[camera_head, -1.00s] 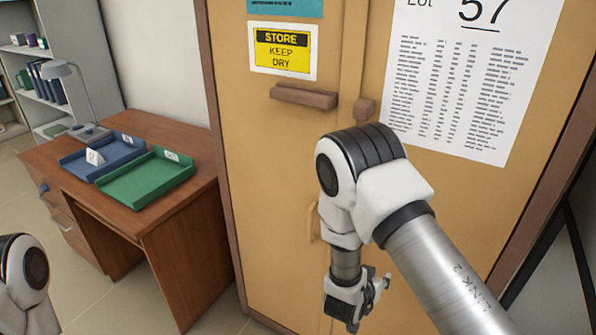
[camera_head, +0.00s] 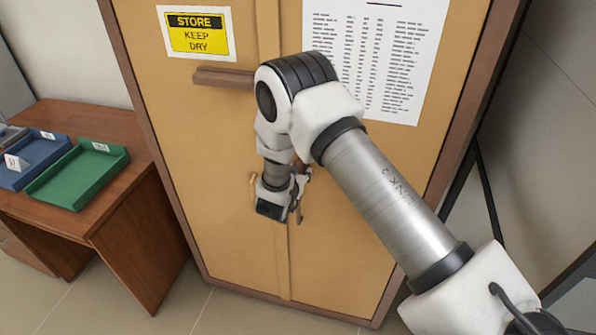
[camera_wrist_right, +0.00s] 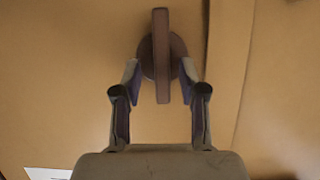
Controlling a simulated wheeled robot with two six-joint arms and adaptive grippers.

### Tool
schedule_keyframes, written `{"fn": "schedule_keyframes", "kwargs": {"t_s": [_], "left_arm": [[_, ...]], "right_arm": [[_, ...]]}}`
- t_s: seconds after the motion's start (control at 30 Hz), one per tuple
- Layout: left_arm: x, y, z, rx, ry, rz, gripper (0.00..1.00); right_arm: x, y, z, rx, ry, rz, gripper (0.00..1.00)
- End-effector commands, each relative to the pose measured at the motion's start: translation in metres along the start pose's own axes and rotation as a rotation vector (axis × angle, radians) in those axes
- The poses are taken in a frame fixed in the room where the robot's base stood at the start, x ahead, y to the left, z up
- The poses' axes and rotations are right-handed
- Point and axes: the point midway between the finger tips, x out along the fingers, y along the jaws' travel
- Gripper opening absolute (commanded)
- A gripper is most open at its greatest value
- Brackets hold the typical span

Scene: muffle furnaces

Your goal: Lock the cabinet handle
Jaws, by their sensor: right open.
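The tan two-door cabinet (camera_head: 215,180) fills the middle of the head view. In the right wrist view, its brown handle (camera_wrist_right: 161,40) is an upright bar on a round base. My right gripper (camera_wrist_right: 160,72) is open, with one finger on each side of the handle's lower part; gaps show on both sides. In the head view the right gripper (camera_head: 296,198) is low in front of the door seam, and it largely hides the handle. A brown horizontal bar (camera_head: 222,78) sits higher on the left door, its right end behind my arm. My left gripper is out of view.
A wooden desk (camera_head: 130,190) with a green tray (camera_head: 80,176) and a blue tray (camera_head: 35,158) stands left of the cabinet. A yellow sign (camera_head: 197,33) and a white list (camera_head: 400,75) are on the doors. Floor is free in front.

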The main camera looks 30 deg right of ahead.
Motion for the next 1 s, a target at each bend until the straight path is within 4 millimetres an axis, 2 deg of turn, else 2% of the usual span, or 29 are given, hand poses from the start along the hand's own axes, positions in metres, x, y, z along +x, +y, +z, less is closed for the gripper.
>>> {"fn": "schedule_keyframes", "kwargs": {"t_s": [0.03,0.13,0.17,0.63,1.0], "left_arm": [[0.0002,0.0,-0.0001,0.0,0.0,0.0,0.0],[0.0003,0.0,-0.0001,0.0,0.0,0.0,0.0],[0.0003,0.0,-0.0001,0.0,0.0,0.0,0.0],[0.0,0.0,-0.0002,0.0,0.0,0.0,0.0],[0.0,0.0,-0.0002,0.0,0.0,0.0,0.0]], "right_arm": [[-0.0001,-0.0001,0.0002,0.0,0.0,0.0,0.38],[-0.0002,-0.0002,0.0002,0.0,0.0,0.0,0.03],[-0.0002,-0.0002,0.0002,0.0,0.0,0.0,0.0],[-0.0004,-0.0013,0.0002,-0.037,0.0,0.015,0.0],[-0.0001,-0.006,0.0011,-0.252,0.001,0.104,0.0]]}}
